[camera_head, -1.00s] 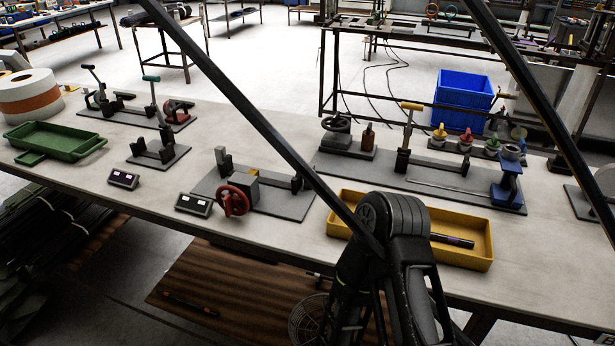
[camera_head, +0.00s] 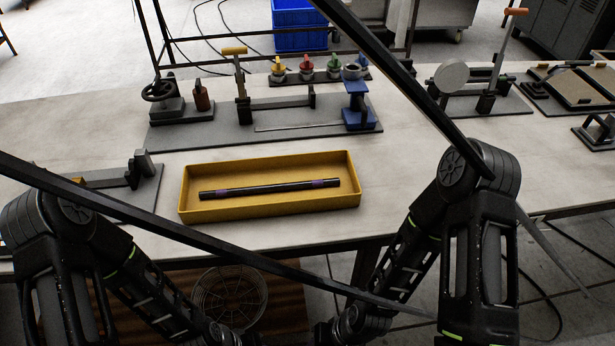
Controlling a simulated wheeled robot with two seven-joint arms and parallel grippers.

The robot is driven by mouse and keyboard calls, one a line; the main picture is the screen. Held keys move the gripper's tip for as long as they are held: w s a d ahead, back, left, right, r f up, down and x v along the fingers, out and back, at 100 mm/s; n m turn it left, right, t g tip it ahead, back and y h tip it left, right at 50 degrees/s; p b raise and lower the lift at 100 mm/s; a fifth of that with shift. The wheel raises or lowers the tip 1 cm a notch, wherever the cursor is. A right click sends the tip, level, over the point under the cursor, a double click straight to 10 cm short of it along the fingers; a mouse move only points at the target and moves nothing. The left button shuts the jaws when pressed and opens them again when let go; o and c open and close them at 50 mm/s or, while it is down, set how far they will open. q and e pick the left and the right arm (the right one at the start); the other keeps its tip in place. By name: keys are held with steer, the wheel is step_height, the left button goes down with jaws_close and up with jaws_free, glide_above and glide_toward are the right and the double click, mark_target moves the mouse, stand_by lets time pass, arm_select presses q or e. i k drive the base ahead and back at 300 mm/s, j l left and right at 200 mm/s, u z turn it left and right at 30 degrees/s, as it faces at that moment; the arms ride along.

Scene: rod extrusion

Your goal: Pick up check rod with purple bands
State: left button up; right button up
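The check rod (camera_head: 270,189) is a dark rod with a purple band near each end. It lies lengthwise in a shallow yellow tray (camera_head: 210,212) near the front edge of the table. Both of my arms show in the lower part of the view, one on each side of the tray. Their grippers are not visible. Nothing touches the rod apart from the tray.
The table (camera_head: 420,165) is clear to the right of the tray. Behind it stands a grey fixture plate (camera_head: 200,136) with a blue stand (camera_head: 358,106). Another grey fixture (camera_head: 138,172) is close on the left. Colored-knob pieces (camera_head: 306,68) stand farther back.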

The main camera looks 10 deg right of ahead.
mark_target(217, 193)
steer(key=k+l+z, duration=0.4)
steer(key=l, duration=0.3)
steer(key=k+l+z, duration=0.2)
steer(key=l, duration=0.2)
